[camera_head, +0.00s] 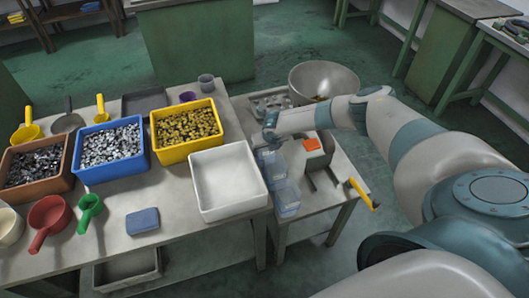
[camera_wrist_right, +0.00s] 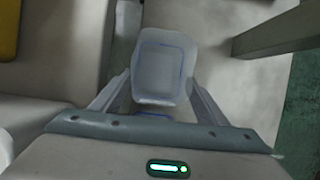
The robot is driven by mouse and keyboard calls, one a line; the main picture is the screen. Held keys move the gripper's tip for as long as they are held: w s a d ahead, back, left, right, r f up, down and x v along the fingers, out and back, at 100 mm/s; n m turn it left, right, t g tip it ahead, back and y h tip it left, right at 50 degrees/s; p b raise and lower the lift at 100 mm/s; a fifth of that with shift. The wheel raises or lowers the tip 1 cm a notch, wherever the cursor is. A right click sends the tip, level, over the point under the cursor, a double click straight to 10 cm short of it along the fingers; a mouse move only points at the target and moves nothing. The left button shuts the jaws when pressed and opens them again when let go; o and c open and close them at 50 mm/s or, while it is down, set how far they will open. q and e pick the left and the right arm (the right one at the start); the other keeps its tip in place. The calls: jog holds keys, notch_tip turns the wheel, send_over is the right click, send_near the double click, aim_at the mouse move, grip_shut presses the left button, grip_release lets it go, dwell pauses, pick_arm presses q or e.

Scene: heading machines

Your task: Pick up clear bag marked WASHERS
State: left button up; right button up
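Clear bluish bags (camera_head: 282,186) lie in a row on the small side table, just right of the white bin. No WASHERS marking can be read at this size. My right gripper (camera_head: 270,133) is over the far end of this row, pointing down; its fingertips are hard to make out there. In the right wrist view, a clear bag with a blue outline (camera_wrist_right: 162,72) shows ahead of and between the fingers. The right gripper (camera_wrist_right: 158,92) is spread apart there, with a finger on each side of the bag. I cannot tell whether they touch it. My left gripper is not in view.
The white bin (camera_head: 228,181) is close left of the bags. Yellow (camera_head: 187,151), blue (camera_head: 111,168) and brown (camera_head: 37,190) bins hold small metal parts. An orange-topped item (camera_head: 312,145) and a yellow handle (camera_head: 363,193) are right of the bags. A metal bowl (camera_head: 322,78) stands behind.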

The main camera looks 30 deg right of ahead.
jog(key=c, duration=1)
jog(key=shift+r, duration=0.15)
notch_tip(320, 180, up, 10)
jog(key=b, duration=0.2)
